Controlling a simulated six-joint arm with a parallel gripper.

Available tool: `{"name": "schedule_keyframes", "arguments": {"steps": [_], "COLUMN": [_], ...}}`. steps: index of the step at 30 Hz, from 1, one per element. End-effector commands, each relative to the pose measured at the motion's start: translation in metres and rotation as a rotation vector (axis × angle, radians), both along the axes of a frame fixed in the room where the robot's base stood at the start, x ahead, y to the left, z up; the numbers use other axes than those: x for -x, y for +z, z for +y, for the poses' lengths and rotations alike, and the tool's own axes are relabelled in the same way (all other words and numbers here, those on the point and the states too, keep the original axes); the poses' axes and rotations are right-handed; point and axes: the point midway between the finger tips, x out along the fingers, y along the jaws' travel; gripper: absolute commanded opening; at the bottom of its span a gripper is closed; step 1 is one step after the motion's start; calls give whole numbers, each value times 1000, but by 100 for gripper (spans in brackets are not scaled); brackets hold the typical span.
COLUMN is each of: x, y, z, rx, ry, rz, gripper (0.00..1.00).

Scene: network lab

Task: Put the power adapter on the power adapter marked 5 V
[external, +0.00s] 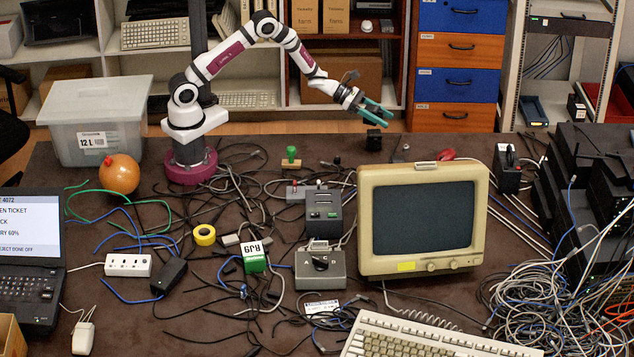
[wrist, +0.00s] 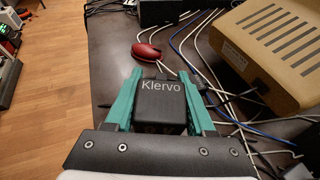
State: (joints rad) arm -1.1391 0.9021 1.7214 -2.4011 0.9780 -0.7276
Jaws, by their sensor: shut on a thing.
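A black power adapter with "Klervo" on its face (wrist: 160,100) sits between the two green fingers of my gripper (wrist: 159,74) in the wrist view. The fingers press its two sides. In the external view my gripper (external: 385,116) is over the back of the table, left of the monitor's top. A black block (external: 374,140) shows right under the fingers there; I cannot tell whether it is the held adapter or another one. I cannot read a 5 V mark in either view.
The beige monitor (external: 425,210) stands to the front right of my gripper. A black box (external: 508,168) and network gear are further right. Loose cables cover much of the table.

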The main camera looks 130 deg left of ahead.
Motion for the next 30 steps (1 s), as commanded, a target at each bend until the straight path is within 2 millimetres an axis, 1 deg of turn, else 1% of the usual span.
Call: {"name": "schedule_keyframes", "arguments": {"steps": [1, 3, 5, 9, 10, 12, 21, 22, 26, 27, 30], "x": [5, 8, 10, 10, 10, 10, 10, 10, 10, 10, 10], "y": [-7, -13, -18, -47, -51, -56, -59, -59, -59, -59, -58], "z": [10, 20, 23, 24, 24, 24, 24, 24, 24, 24, 23], "rx": [0, -1, 1, 3, 3, 0, 0, 1, 0, 0, 0], "ry": [2, 1, -2, -2, -3, -3, -3, -3, -3, -3, -3], "rz": [-1, -1, 1, 1, 0, 0, 0, 1, 0, 0, 0], "gripper": [0, 0, 0, 0, 0, 0, 0, 58, 82, 85, 85]}}
